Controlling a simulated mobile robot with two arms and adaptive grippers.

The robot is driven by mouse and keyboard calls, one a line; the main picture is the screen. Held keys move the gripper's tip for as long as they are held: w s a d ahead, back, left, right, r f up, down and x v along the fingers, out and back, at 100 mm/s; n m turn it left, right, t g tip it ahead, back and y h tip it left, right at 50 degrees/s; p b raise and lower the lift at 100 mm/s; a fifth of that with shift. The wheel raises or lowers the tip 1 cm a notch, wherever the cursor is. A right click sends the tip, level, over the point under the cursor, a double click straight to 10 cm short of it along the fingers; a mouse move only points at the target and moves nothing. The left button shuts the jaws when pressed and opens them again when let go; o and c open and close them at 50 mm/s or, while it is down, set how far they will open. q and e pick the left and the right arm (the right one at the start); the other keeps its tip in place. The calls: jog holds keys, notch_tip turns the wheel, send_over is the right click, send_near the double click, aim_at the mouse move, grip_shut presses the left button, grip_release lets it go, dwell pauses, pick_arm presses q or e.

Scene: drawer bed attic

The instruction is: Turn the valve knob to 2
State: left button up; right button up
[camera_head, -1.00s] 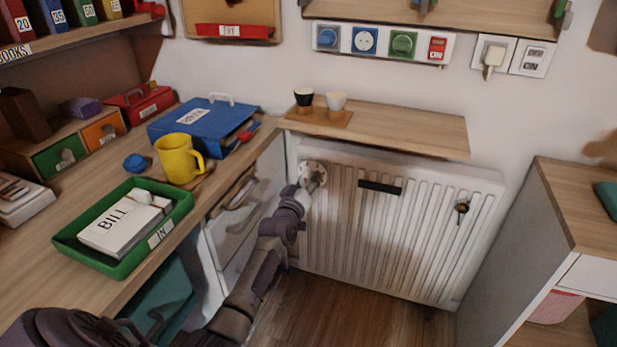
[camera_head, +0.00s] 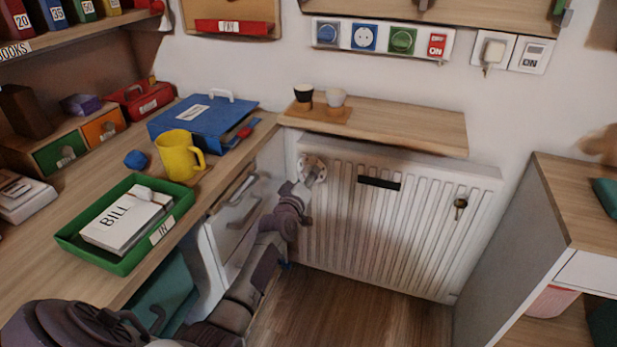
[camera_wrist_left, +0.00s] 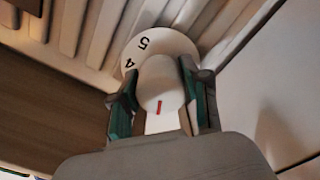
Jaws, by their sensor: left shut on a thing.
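The valve knob (camera_wrist_left: 158,85) is white with a red mark and sits in front of a round white dial (camera_wrist_left: 165,45) on the radiator (camera_head: 400,215). The digits 5 and 4 show on the dial; the other digits are hidden. In the head view the dial (camera_head: 312,166) is at the radiator's upper left corner. My left gripper (camera_head: 308,180) reaches up to it. In the left wrist view my left gripper (camera_wrist_left: 160,98) has one finger on each side of the knob and is shut on it. My right gripper is not in view.
A wooden shelf (camera_head: 400,126) with two small cups is above the radiator. The desk (camera_head: 40,285) with a green tray (camera_head: 110,262) is at the left, its drawer fronts close to my arm. A cabinet (camera_head: 520,245) stands at the right. The floor in front is clear.

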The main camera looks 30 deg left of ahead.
pick_arm(q)
jog(key=o, duration=1.1)
jog(key=shift+o, duration=0.2)
jog(key=shift+s, duration=0.1)
jog(key=v, duration=1.1)
jog(key=shift+s+d, duration=0.2)
jog(key=shift+s, duration=0.2)
